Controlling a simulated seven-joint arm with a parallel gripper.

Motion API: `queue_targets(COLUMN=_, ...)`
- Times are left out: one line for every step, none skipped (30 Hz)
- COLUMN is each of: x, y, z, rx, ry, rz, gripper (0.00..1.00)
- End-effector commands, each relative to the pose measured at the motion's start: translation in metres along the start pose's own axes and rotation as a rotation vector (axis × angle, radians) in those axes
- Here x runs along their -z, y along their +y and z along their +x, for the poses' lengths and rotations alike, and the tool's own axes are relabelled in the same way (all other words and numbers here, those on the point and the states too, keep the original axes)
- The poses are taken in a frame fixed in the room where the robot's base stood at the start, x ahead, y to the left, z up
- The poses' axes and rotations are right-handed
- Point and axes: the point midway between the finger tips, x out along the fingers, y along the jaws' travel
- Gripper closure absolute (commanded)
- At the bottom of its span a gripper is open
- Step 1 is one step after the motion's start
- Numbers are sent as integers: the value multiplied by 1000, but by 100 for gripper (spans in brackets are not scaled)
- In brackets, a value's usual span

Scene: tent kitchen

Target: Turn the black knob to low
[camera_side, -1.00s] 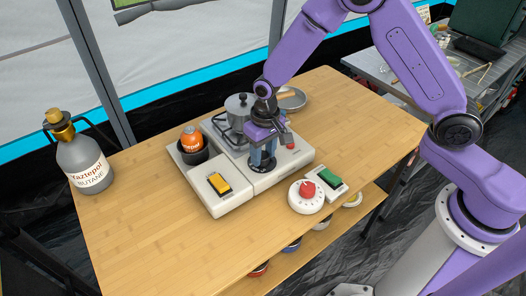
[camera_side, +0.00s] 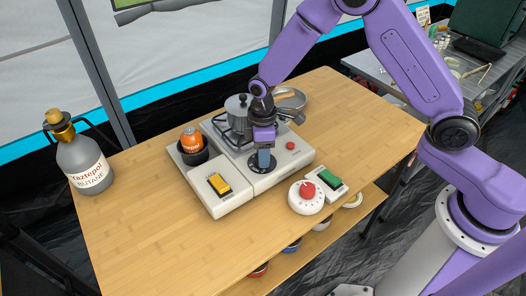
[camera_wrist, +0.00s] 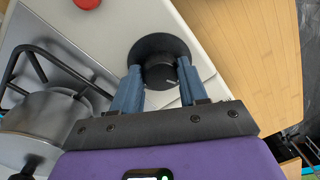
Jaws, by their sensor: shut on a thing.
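The black knob (camera_wrist: 158,74) stands on a round black base plate (camera_wrist: 157,44) on the white stove top in the wrist view. A short pale mark shows on the knob's face, toward the lower right. In the side view the black base plate (camera_side: 254,166) shows around my fingertips, and the knob is mostly hidden. My gripper (camera_side: 264,163) points down onto it. In the wrist view the blue fingers of my gripper (camera_wrist: 160,82) sit on both sides of the knob, shut on it. I cannot read any low marking.
A pot (camera_side: 238,108) stands on the stove's burner grate, left of my gripper. A red button (camera_side: 290,146), a yellow switch (camera_side: 219,184), a white dial with a red knob (camera_side: 307,190) and a green switch (camera_side: 329,178) are nearby.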

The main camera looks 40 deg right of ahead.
Motion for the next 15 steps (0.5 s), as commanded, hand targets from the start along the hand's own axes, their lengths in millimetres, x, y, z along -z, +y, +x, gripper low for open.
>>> queue_targets(x=1, y=0, z=0, rx=-1, ry=-1, rz=-43, gripper=88)
queue_targets(x=1, y=0, z=0, rx=-1, ry=-3, rz=-72, gripper=88)
queue_targets(x=1, y=0, z=0, rx=-1, ry=-5, rz=-109, gripper=88)
queue_targets(x=1, y=0, z=0, rx=-1, ry=-6, rz=-137, gripper=88)
queue_targets(x=1, y=0, z=0, rx=-1, ry=-8, rz=-165, gripper=88)
queue_targets(x=1, y=0, z=0, rx=-1, ry=-10, rz=-201, gripper=88)
queue_targets(x=2, y=0, z=0, rx=-1, ry=-11, rz=-228, gripper=88)
queue_targets(x=2, y=0, z=0, rx=-1, ry=-12, rz=-253, gripper=88)
queue_targets(x=2, y=1, z=0, rx=-1, ry=-14, rz=-287, gripper=88)
queue_targets(x=2, y=1, z=0, rx=-2, ry=-15, rz=-310, gripper=88)
queue_targets(x=2, y=1, z=0, rx=-2, ry=-17, rz=-334, gripper=88)
queue_targets(x=2, y=1, z=0, rx=-2, ry=-18, rz=-364, gripper=88)
queue_targets(x=2, y=1, z=-1, rx=-2, ry=-20, rz=-385, gripper=88)
queue_targets(x=2, y=1, z=0, rx=-2, ry=-21, rz=-404, gripper=88)
queue_targets(x=2, y=1, z=0, rx=-2, ry=-22, rz=-430, gripper=88)
